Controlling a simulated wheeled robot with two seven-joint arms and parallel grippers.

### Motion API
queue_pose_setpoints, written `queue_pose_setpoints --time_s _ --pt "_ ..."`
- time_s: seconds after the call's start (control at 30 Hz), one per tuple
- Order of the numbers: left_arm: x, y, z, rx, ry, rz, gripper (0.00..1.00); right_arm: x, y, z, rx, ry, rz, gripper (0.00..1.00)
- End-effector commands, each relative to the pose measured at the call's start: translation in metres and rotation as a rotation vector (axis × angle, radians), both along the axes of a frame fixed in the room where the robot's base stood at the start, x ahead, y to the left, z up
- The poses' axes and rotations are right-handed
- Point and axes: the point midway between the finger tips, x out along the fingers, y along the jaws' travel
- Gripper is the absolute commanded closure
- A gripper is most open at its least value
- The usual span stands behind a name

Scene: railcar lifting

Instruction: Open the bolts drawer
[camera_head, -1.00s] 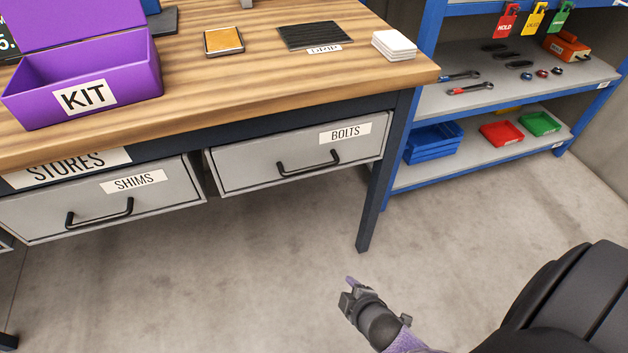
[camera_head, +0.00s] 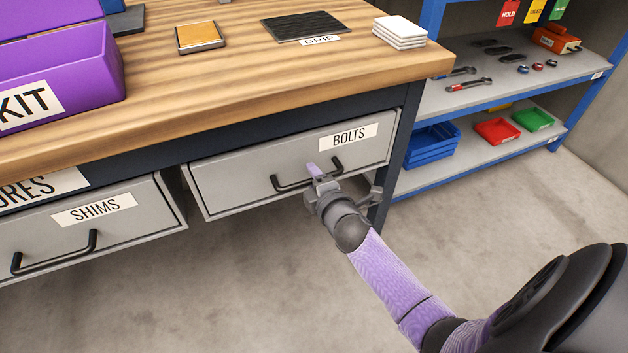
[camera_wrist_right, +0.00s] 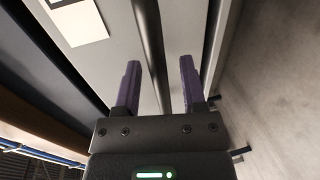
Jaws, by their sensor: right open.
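The bolts drawer (camera_head: 240,172) is a grey drawer with a white BOLTS label (camera_head: 349,136), under the wooden workbench top, and it looks closed. Its black bar handle (camera_head: 290,187) is on the front. My right gripper (camera_head: 315,172) is at this handle in the head view. In the right wrist view my right gripper (camera_wrist_right: 158,85) is open, and the dark handle bar (camera_wrist_right: 150,50) runs between its two purple fingers. Whether the fingers touch the bar cannot be told. My left gripper is not in view.
The shims drawer (camera_head: 130,228) is to the left, with its own black handle. A purple KIT box (camera_head: 95,70) and white tiles (camera_head: 400,30) stand on the bench (camera_head: 250,75). A blue shelf unit (camera_head: 440,178) stands at the right. The floor in front is clear.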

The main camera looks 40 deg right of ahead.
Motion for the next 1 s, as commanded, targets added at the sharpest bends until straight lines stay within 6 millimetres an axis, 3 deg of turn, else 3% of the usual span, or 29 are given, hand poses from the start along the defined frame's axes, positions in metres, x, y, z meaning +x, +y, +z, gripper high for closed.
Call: queue_pose_setpoints --time_s 0.07,0.3,0.33,1.0 --pt "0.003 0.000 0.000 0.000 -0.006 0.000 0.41 0.000 0.000 0.000 0.000 0.000 0.000 0.47" --pt "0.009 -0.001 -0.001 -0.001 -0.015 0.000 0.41 0.000 0.000 0.000 0.001 0.000 0.000 0.98" --pt "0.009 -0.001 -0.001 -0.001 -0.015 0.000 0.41 0.000 0.000 0.000 0.001 0.000 0.000 1.00" --pt "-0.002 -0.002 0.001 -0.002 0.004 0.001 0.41 -0.001 0.000 0.000 0.001 0.001 0.000 1.00"
